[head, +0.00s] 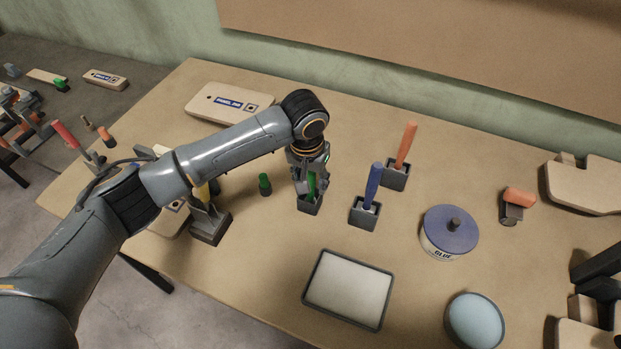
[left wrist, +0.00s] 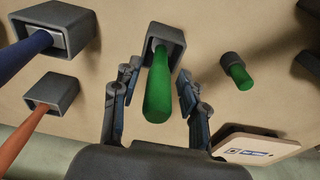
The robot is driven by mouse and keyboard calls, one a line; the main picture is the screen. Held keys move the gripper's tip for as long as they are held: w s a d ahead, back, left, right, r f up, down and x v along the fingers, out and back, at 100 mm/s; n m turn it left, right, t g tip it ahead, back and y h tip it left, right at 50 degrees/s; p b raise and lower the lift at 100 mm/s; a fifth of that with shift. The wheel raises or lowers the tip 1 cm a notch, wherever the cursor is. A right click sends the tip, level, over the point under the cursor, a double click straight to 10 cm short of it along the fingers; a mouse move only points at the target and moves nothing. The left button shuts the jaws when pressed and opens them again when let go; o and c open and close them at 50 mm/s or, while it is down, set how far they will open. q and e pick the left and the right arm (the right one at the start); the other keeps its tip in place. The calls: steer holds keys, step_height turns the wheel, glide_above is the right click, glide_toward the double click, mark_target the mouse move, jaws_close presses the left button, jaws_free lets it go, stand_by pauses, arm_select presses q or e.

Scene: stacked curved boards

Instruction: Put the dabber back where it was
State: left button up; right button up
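A tool with a green handle (head: 312,186) stands in a small dark square holder (head: 308,204). In the left wrist view the green handle (left wrist: 158,90) rises from its holder (left wrist: 168,40) between my fingers. My left gripper (head: 310,180) is open around the handle, with gaps on both sides. A short green piece with a dark base (head: 264,184) stands on the table just left of the holder; it also shows in the left wrist view (left wrist: 237,72). I cannot tell which green thing is the dabber. My right gripper is not in view.
Blue (head: 374,185) and orange (head: 405,145) handles stand in similar holders to the right. A glue tin (head: 440,240), a pale tray (head: 348,290) and a round blue-topped thing (head: 474,320) are nearby. A labelled board (head: 205,103) lies behind my arm.

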arm_select(q)
steer(key=shift+r, duration=0.1)
steer(key=shift+r, duration=0.3)
steer(key=r, duration=0.4)
steer(key=s+r+b, duration=0.1)
steer(key=r, duration=0.6)
steer(key=shift+s+a+r+b, duration=0.2)
steer(key=shift+a+r+b, duration=0.1)
steer(key=shift+b, duration=0.1)
steer(key=shift+f, duration=0.1)
